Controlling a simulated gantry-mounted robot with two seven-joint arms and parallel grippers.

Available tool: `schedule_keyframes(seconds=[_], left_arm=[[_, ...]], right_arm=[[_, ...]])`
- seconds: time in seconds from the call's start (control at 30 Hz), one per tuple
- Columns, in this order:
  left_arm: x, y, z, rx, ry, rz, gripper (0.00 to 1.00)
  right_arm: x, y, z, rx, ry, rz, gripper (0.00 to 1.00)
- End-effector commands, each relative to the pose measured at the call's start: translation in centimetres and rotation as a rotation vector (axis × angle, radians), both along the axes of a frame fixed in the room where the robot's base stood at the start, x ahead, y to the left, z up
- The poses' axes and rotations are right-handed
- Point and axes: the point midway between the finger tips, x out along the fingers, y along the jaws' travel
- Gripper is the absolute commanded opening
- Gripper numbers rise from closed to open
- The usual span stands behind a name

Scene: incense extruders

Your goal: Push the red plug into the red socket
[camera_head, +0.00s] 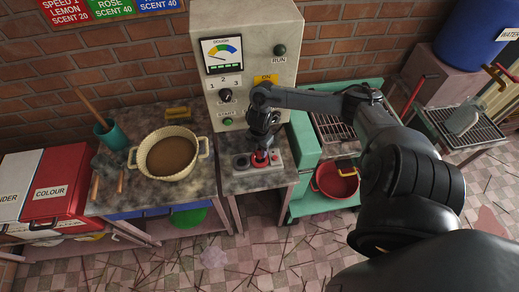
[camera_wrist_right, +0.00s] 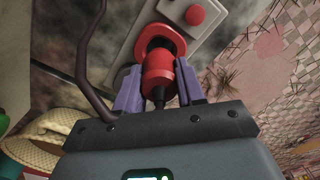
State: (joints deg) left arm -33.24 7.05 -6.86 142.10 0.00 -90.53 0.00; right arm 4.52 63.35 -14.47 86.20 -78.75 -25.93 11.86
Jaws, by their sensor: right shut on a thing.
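The red plug (camera_wrist_right: 157,76) is gripped between the two purple fingers of my right gripper (camera_wrist_right: 159,88) in the right wrist view. A dark cable runs from its back end. The plug's front end points at the red socket (camera_wrist_right: 175,36), a red ring on a pale grey panel, and overlaps its opening. A dark band shows between plug and ring; I cannot tell how deep the plug sits. In the head view my right gripper (camera_head: 262,146) reaches down over the red socket (camera_head: 260,161), and hides most of the plug. My left gripper is not in view.
A red button (camera_wrist_right: 195,15) sits beside the socket on the panel. A dark socket (camera_head: 241,162) is left of it in the head view. The tall grey dough machine (camera_head: 245,85) stands behind. A beige pot (camera_head: 167,153) is on the left table, and a red pot (camera_head: 336,180) is on the right.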

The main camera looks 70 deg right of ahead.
Motion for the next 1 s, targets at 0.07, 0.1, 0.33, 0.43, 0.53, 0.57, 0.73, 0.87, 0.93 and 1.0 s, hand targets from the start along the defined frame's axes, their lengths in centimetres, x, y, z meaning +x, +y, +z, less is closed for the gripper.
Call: schedule_keyframes(seconds=[0.07,0.1,0.33,0.43,0.53,0.57,0.73,0.87,0.93,1.0], left_arm=[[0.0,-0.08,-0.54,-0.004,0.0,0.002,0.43],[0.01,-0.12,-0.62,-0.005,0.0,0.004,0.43],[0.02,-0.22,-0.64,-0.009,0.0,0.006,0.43],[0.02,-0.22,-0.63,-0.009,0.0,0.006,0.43],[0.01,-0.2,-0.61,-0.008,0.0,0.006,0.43],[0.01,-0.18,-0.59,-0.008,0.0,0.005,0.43],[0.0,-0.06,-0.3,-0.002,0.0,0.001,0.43],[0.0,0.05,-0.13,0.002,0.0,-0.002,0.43],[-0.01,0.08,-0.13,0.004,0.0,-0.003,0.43],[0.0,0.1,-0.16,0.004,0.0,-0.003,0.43]], right_arm=[[0.0,-0.01,-0.54,0.0,0.0,0.0,0.08],[0.0,-0.01,-0.61,0.0,0.0,0.0,0.08],[0.0,0.0,-0.64,0.0,0.0,0.0,0.08],[0.0,0.0,-0.63,0.0,0.0,0.0,0.08],[0.0,0.0,-0.63,0.0,0.0,0.0,0.08],[0.01,0.0,-0.61,0.0,0.0,0.0,0.08],[0.03,-0.01,-0.53,0.0,-0.001,-0.001,0.08],[0.01,0.0,-0.57,0.0,0.0,0.0,0.08],[0.01,-0.01,-0.62,0.0,0.0,0.0,0.08],[0.01,-0.01,-0.65,0.0,0.0,0.0,0.08]])
